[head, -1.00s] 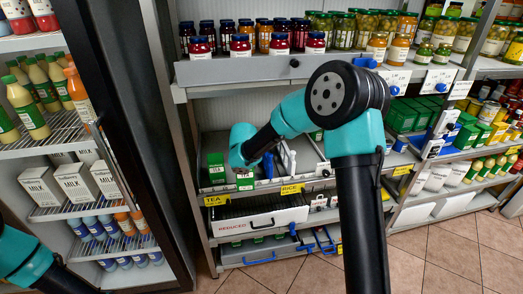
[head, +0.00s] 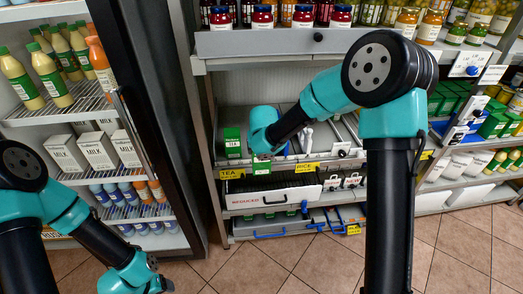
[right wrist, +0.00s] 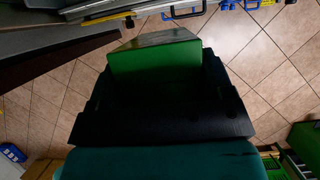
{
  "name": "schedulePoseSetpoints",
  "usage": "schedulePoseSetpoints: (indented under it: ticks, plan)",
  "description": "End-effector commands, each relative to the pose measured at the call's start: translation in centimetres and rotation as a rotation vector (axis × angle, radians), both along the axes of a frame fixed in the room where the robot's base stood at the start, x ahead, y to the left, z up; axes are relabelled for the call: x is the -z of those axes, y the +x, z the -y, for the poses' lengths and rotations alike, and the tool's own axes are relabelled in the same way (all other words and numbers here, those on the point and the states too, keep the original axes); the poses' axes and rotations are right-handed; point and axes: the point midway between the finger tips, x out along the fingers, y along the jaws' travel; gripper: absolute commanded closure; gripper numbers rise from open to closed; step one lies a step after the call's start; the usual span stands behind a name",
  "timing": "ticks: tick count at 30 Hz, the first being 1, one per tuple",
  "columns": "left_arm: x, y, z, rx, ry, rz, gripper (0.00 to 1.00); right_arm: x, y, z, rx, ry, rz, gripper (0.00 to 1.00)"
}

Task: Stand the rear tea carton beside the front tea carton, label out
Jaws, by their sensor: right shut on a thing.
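A green tea carton with a white label (head: 232,142) stands upright on the middle shelf above the yellow TEA tag (head: 232,174), label facing out. My right gripper (head: 263,157) is shut on another green carton (head: 262,167) at the shelf's front edge, to the right of and nearer than the standing carton. The right wrist view shows the held carton's plain green face (right wrist: 158,62) between the dark jaws; its label is not visible there. My left arm is low at the left, its hand (head: 150,280) partly cut off by the bottom edge; its jaws cannot be made out.
The yellow RICE tag (head: 307,167) is to the right on the same shelf edge. A white REDUCED tray (head: 270,198) is below. Jars (head: 262,17) line the shelf above. An open fridge with milk cartons (head: 97,150) is left. Green cartons (head: 492,124) stand far right.

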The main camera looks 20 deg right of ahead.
Motion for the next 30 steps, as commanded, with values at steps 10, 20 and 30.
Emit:
schedulePoseSetpoints:
  ticks: [10,20,30]
  plan:
    - [0.0,0.0,0.0,0.0,0.0,0.0,0.37,0.0,3.7,0.6,0.001,0.001,0.001,0.5]
    - [0.0,0.0,0.0,0.0,0.0,0.0,0.37,0.0,7.3,1.2,0.001,0.0,0.002,0.5]
    - [0.0,0.0,0.0,0.0,0.0,0.0,0.37,0.0,10.9,1.9,0.0,0.0,0.002,0.5]
